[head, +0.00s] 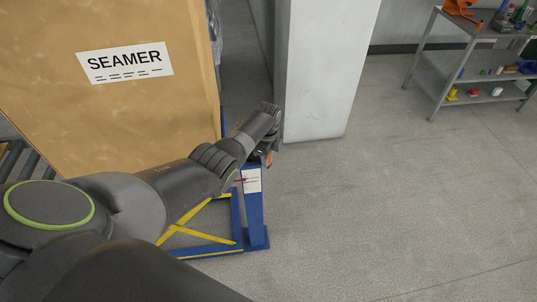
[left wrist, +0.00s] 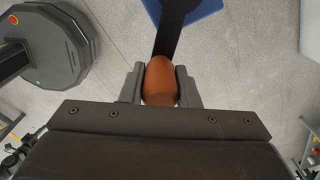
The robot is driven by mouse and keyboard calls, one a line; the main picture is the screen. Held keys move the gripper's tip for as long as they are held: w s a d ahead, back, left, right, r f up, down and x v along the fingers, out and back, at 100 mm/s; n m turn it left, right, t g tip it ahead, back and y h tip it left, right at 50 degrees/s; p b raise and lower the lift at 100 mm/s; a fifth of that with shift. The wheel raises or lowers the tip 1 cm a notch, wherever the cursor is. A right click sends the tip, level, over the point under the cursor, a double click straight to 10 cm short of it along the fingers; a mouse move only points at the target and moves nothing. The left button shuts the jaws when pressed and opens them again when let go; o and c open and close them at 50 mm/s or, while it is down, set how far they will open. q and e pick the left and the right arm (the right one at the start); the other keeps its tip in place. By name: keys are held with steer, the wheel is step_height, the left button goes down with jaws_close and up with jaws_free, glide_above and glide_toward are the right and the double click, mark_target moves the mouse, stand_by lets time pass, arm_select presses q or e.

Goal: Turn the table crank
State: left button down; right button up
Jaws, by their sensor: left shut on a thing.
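My left gripper (left wrist: 160,88) is shut on an orange-brown rounded crank handle (left wrist: 160,80) in the left wrist view. The dark crank arm (left wrist: 176,30) runs up from the handle toward a blue part (left wrist: 205,8). In the head view my left arm reaches across to the crank, and my left gripper (head: 268,150) is mostly hidden behind its own wrist. A small orange bit of the handle (head: 269,160) shows there, beside the top of the blue table leg (head: 254,210). My right gripper is not in view.
A large tan box labelled SEAMER (head: 120,110) stands at the left over the blue frame with yellow bars (head: 205,236). A white pillar (head: 325,70) stands behind the crank. A grey shelf (head: 485,60) with small items is at the back right. The floor at right is clear.

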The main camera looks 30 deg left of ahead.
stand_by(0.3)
arm_select(q)
steer(key=c, duration=1.1)
jaws_free()
step_height(320, 180, up, 17)
steer(key=shift+r, duration=0.2)
